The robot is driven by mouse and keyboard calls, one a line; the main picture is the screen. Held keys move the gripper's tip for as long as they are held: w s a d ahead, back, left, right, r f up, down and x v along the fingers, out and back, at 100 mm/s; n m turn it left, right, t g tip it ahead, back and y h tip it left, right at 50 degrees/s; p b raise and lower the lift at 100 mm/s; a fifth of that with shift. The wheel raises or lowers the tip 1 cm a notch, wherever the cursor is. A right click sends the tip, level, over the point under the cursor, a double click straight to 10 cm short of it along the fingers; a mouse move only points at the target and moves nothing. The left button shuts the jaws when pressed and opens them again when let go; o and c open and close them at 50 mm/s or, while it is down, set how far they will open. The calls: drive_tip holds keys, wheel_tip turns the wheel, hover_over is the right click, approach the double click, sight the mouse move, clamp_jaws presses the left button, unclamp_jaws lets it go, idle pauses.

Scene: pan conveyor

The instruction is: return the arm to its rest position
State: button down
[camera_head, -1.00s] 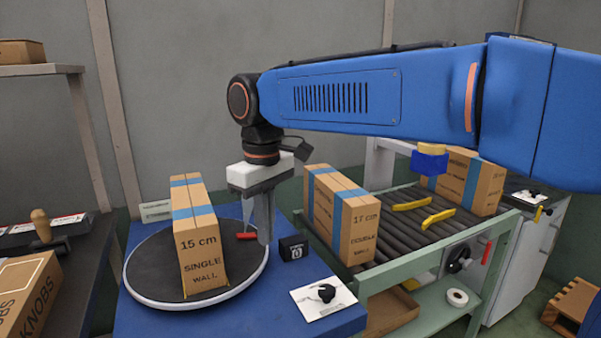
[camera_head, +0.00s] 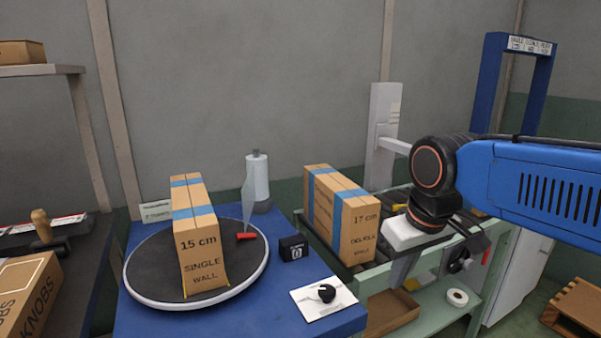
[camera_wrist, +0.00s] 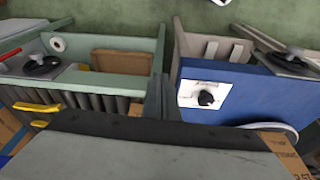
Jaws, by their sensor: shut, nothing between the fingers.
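My arm (camera_head: 545,185) is blue with black joints and reaches in from the right edge of the head view. My gripper (camera_head: 398,278) hangs from it under a white block, pointing down in front of the roller conveyor, just right of the 17 cm double wall box (camera_head: 357,231). It is shut and empty. In the wrist view the closed grey fingers (camera_wrist: 158,97) show between the green conveyor frame (camera_wrist: 130,50) and the blue table (camera_wrist: 235,97). The arm hides much of the conveyor.
A 15 cm single wall box (camera_head: 204,262) stands on the round turntable (camera_head: 142,285) on the blue table. A black knob (camera_head: 326,293) on a white plate and a small black cube (camera_head: 293,247) sit beside it. A blue arch (camera_head: 494,80) stands at the back right.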

drive_tip(key=s+d+f+m+t, duration=0.2)
drive_tip(key=s+d+f+m, duration=0.2)
drive_tip(key=s+d+f, duration=0.5)
drive_tip(key=shift+s+d+f+h, duration=0.2)
drive_tip(key=shift+d+f+h, duration=0.2)
drive_tip(key=shift+d, duration=0.2)
drive_tip(key=shift+r, duration=0.1)
